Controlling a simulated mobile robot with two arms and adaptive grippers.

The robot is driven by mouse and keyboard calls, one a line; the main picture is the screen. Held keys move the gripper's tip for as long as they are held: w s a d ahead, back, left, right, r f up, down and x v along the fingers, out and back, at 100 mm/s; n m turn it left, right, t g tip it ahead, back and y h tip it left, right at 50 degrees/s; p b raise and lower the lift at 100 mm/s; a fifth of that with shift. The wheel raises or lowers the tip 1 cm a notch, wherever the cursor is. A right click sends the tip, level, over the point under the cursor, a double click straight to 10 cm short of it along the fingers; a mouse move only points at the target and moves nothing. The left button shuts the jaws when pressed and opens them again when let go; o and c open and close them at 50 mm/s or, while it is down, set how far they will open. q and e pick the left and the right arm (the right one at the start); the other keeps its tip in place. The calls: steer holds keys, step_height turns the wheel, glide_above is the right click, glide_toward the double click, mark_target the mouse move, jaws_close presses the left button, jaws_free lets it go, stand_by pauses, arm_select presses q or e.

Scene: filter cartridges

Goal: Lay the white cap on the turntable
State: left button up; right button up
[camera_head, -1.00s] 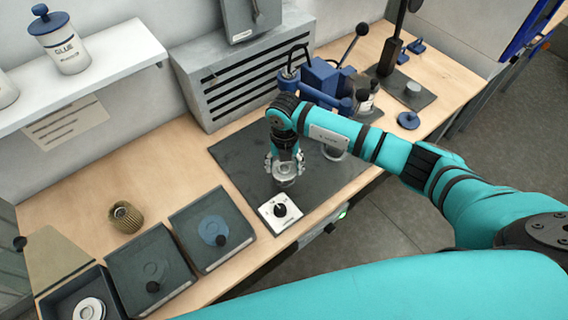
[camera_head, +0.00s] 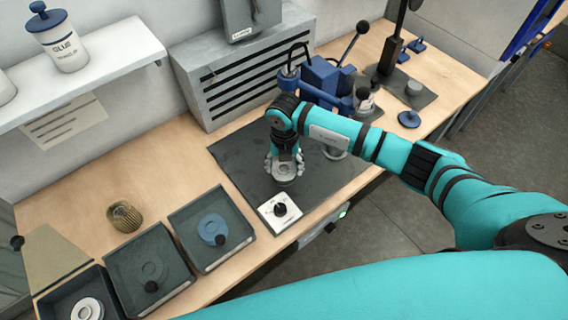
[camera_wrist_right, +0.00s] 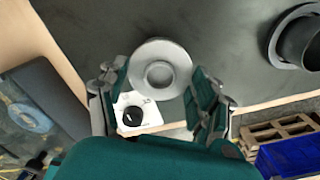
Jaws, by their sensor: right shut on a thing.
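My right gripper (camera_head: 285,167) points down over the dark mat. Its fingers (camera_wrist_right: 160,85) are shut on a pale round cap with a raised centre ring, which looks light grey in the wrist view (camera_wrist_right: 178,58) and shows small below the fingers in the head view (camera_head: 284,177). A white control box with a black knob (camera_head: 279,212) stands just in front of the cap. I cannot make out a turntable separate from the cap; the cap and fingers may hide it. Whether the cap touches anything below is unclear. My left gripper is out of view.
An open bin (camera_head: 60,294) at the lower left holds another white ring-shaped part. A blue lever press (camera_head: 325,80) stands at the back.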

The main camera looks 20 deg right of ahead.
steer(key=shift+f, duration=0.2)
steer(key=o, duration=1)
step_height(320, 180, up, 12)
steer(key=shift+r, duration=0.1)
